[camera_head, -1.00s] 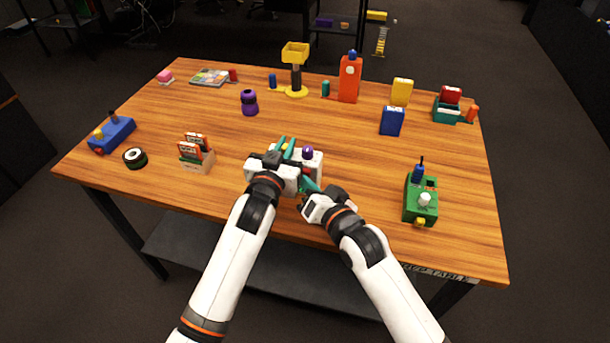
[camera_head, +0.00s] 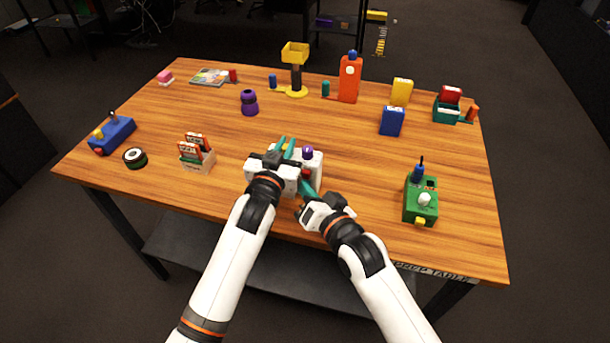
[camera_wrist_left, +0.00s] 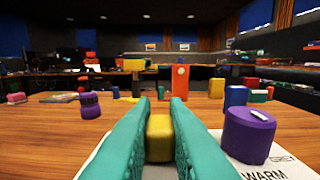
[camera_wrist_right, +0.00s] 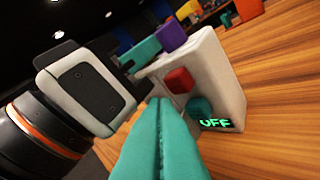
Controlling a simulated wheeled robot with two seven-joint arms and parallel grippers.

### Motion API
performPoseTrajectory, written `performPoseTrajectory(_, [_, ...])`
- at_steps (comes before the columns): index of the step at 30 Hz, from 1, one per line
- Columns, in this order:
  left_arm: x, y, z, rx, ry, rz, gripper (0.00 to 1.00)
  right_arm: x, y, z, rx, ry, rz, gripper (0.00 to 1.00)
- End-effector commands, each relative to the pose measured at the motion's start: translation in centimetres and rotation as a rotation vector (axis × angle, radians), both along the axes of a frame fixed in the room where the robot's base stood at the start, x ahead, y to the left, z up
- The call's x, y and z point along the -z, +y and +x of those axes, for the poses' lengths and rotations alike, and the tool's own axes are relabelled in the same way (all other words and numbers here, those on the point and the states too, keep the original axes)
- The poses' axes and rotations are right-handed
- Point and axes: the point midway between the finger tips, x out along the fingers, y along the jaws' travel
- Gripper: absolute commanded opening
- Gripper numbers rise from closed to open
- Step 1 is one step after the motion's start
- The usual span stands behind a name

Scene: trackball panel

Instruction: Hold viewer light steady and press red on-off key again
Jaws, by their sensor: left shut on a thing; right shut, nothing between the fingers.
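The viewer light is a white box (camera_head: 316,170) near the table's front middle. It has a purple knob (camera_wrist_left: 249,134) on top, beside printing that reads "WARM". Its side carries a red key (camera_wrist_right: 180,80), a teal round part (camera_wrist_right: 198,107) and glowing green letters "OFF" (camera_wrist_right: 215,123). My left gripper (camera_head: 288,150) is at the box, its teal fingers shut on a yellow block (camera_wrist_left: 159,138). Whether this block is part of the box is unclear. My right gripper (camera_wrist_right: 158,102) is shut and empty, its tips just in front of the red key; contact cannot be told.
A green box with a white knob (camera_head: 420,200) stands to the right. A card holder (camera_head: 196,158) and a black-white roll (camera_head: 134,157) lie to the left. A purple bottle (camera_head: 249,102), orange dispenser (camera_head: 349,80) and blue box (camera_head: 392,121) stand further back. Wood around the grippers is clear.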

Motion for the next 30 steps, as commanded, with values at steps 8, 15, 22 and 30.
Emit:
performPoseTrajectory(8, [0.0,0.0,0.0,0.0,0.0,0.0,0.0,0.0,0.6,-1.7,-0.001,0.001,0.002,0.0])
performPoseTrajectory(15, [0.0,0.0,0.0,0.0,0.0,0.0,0.0,0.1,1.3,-3.9,-0.001,0.002,0.003,0.0])
performPoseTrajectory(22, [0.0,0.0,0.0,0.0,0.0,0.0,0.0,0.0,1.5,-4.8,0.001,-0.001,0.0,0.0])
performPoseTrajectory(30, [0.0,0.0,0.0,0.0,0.0,0.0,0.0,0.0,1.5,-4.7,0.0,0.0,-0.001,0.0])
